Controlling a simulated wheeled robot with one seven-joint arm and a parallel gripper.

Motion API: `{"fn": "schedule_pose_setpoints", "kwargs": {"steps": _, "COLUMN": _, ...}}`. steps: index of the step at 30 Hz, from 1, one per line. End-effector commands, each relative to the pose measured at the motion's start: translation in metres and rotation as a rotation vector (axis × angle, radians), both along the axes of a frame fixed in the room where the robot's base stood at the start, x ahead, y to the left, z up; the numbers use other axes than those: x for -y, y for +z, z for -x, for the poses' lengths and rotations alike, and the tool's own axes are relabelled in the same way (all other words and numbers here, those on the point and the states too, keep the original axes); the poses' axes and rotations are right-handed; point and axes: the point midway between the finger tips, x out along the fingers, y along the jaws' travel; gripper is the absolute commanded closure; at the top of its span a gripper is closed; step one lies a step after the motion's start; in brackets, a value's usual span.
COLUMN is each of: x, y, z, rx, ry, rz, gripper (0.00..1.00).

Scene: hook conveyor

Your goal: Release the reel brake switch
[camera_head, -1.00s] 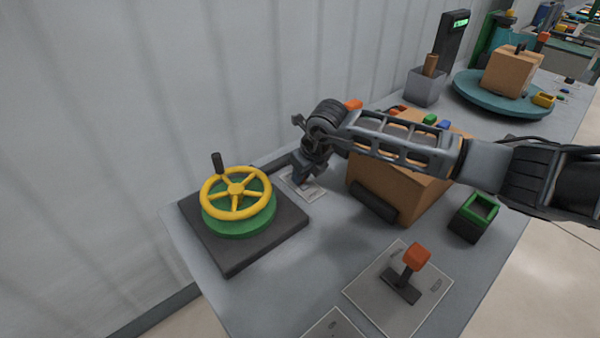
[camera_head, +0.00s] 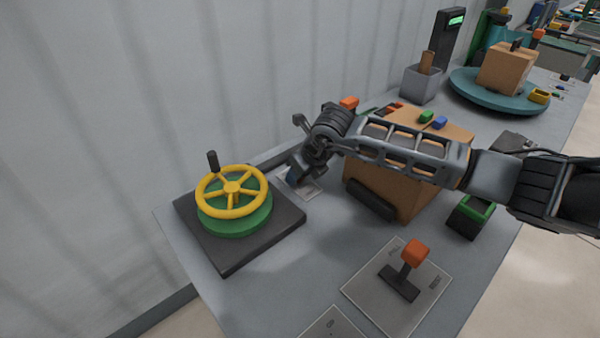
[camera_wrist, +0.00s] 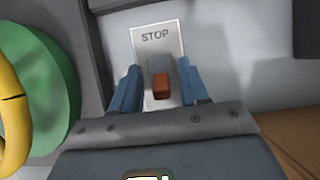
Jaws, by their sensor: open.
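The switch (camera_wrist: 160,82) has a red-orange end and a grey body on a pale plate (camera_wrist: 157,36) marked STOP in the wrist view. My gripper (camera_wrist: 156,82) is open, with one blue finger on each side of the switch; I cannot tell whether they touch it. In the head view my gripper (camera_head: 297,172) points down over the plate (camera_head: 308,188), beside the wall, and hides the switch there.
A yellow handwheel (camera_head: 232,190) on a green base stands left of my gripper. A cardboard box (camera_head: 405,187) stands close to its right. An orange-knobbed lever (camera_head: 414,254) stands on a plate in front. A green-rimmed bin (camera_head: 470,213) is at right.

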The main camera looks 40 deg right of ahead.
Motion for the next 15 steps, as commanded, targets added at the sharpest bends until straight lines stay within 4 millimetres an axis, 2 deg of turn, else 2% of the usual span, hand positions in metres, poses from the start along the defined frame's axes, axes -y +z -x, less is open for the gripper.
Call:
{"fn": "schedule_pose_setpoints", "kwargs": {"steps": 5, "x": 0.0, "y": 0.006, "z": 0.002, "rx": 0.003, "ry": 0.0, "rz": 0.0, "gripper": 0.55}}
{"fn": "schedule_pose_setpoints", "kwargs": {"steps": 15, "x": 0.001, "y": 0.051, "z": 0.027, "rx": 0.003, "ry": 0.0, "rz": 0.001, "gripper": 0.55}}
